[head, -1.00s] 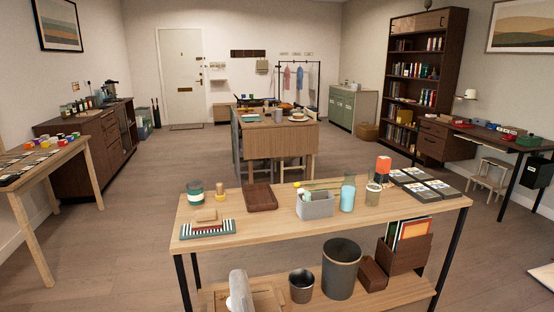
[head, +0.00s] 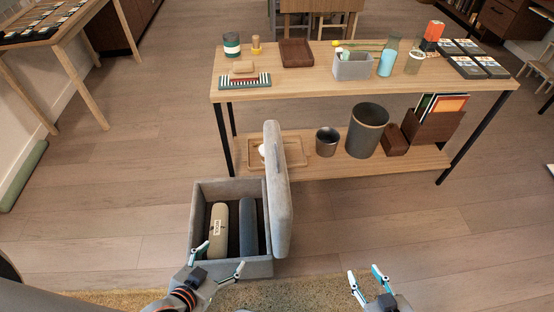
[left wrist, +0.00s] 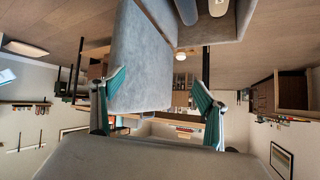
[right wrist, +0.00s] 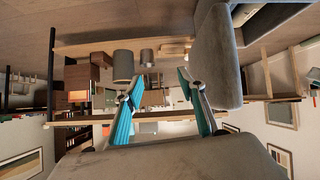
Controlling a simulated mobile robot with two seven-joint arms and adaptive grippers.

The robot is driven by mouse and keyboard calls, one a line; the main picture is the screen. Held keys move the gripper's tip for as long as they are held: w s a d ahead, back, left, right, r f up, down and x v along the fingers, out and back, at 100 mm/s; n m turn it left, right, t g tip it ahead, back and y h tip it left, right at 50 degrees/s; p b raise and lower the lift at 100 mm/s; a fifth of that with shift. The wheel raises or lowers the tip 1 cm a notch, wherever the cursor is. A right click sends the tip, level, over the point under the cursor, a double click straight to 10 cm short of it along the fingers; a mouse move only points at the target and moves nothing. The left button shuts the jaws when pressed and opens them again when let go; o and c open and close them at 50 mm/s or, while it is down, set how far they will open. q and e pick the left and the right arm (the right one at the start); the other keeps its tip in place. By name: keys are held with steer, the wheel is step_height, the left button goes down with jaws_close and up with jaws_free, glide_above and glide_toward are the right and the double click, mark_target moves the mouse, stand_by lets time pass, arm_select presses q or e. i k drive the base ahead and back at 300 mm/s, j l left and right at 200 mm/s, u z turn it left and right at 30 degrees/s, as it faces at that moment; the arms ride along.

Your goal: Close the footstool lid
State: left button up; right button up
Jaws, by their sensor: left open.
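The grey footstool (head: 232,268) stands on the floor with its top open. Its padded lid (head: 279,190) stands upright along the box's right side. Inside lie a beige roll (head: 219,232) and a blue roll (head: 248,228). My left gripper (head: 222,258) is open and empty, at the front of the box in the head view. My right gripper (head: 367,278) is open and empty, to the right of the lid and apart from it. The lid also shows in the left wrist view (left wrist: 142,62) and in the right wrist view (right wrist: 214,58).
A wooden two-shelf table (head: 300,84) stands behind the footstool, with bins (head: 367,130) and a tray (head: 292,150) on its lower shelf. The lid's far end is close to that shelf. A shag rug (head: 300,293) lies in front. The floor right of the lid is clear.

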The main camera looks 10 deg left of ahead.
mark_target(279, 194)
steer(key=l+u, duration=0.15)
steer(key=l, duration=0.6)
steer(key=l+u, duration=0.1)
steer(key=l, duration=0.65)
steer(key=l+u, duration=0.15)
steer(key=l, duration=0.55)
steer(key=l+u, duration=0.1)
steer(key=l, duration=0.65)
steer(key=k+l+u, duration=0.15)
steer(key=l, duration=0.55)
steer(key=i+j, duration=0.15)
steer(key=j, duration=0.2)
steer(key=i+j, duration=0.15)
steer(key=j, duration=0.15)
